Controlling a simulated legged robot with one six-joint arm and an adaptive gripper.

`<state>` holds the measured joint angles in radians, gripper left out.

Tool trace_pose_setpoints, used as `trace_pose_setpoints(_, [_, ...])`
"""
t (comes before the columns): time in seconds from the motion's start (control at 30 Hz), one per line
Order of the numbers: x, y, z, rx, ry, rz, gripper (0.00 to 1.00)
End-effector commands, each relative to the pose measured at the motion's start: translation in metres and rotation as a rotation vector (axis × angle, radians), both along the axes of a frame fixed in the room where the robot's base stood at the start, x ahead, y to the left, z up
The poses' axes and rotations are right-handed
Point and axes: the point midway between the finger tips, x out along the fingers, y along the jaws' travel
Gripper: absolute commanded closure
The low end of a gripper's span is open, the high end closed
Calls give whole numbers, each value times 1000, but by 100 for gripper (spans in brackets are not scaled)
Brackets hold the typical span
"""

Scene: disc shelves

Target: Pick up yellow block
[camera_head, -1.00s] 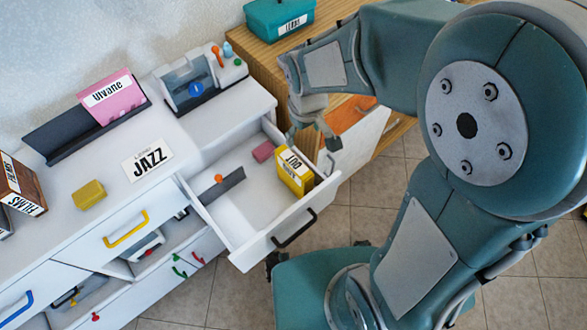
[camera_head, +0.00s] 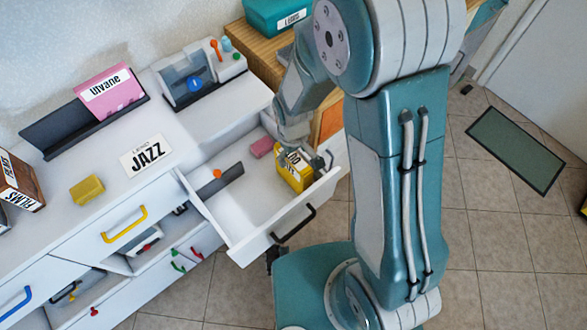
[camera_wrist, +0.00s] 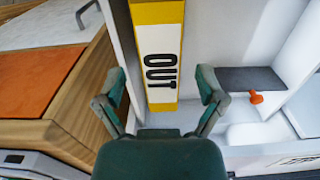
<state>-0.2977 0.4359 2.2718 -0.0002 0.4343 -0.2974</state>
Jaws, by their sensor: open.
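A yellow block (camera_head: 293,178) with a white label stands in the right part of the open drawer, partly hidden by my gripper in the head view. In the wrist view the yellow block (camera_wrist: 158,12) shows its white face reading "OUT", lined up between my fingers. My gripper (camera_wrist: 163,88) is open, with one finger on each side of the block's line and gaps on both sides. In the head view my gripper (camera_head: 307,156) is at the block's upper end; I cannot tell whether they touch. A smaller plain yellow block (camera_head: 87,189) lies on the white cabinet top.
The open white drawer (camera_head: 250,246) also holds a pink block (camera_head: 262,147) and a dark divider (camera_head: 220,189) with an orange knob. Its walls stand close to the yellow block. A wooden cabinet (camera_wrist: 50,85) with an orange panel is beside the drawer.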

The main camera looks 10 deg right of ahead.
Motion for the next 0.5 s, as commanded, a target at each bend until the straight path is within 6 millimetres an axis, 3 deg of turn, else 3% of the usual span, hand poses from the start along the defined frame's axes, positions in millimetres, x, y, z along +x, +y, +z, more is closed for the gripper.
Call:
trace_pose_setpoints(0.13, [0, 0, -17, 0, 2, -1, 11])
trace_pose_setpoints(0.4, [0, -2, -19, 2, -1, -2, 11])
trace_pose_setpoints(0.43, [0, -2, -19, 2, -1, -2, 16])
trace_pose_setpoints(0.5, [0, -1, -19, 1, 0, -1, 47])
